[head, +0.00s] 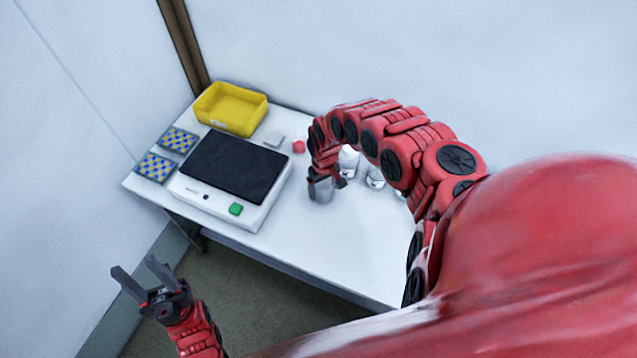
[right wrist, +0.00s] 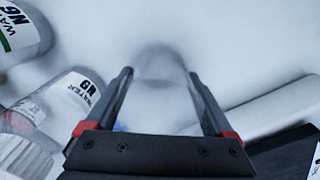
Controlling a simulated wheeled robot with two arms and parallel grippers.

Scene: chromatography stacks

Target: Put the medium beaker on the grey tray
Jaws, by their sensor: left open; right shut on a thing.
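My right gripper (head: 325,180) is shut on a greyish beaker (head: 320,191), upright at or just above the white table, right of the black-topped device. In the right wrist view the held beaker is a pale, blurred, see-through shape (right wrist: 160,65) between the fingers (right wrist: 160,100); its size is hard to judge. My left gripper (head: 143,277) is open and empty, off the table's front left edge.
The white device with a black top (head: 237,166) and green button fills the table's left middle. A yellow bin (head: 231,108), checkered blue-yellow blocks (head: 156,166) and a red item (head: 298,146) stand around it. Labelled water containers (right wrist: 75,95) are close left of my right gripper. The front right table is clear.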

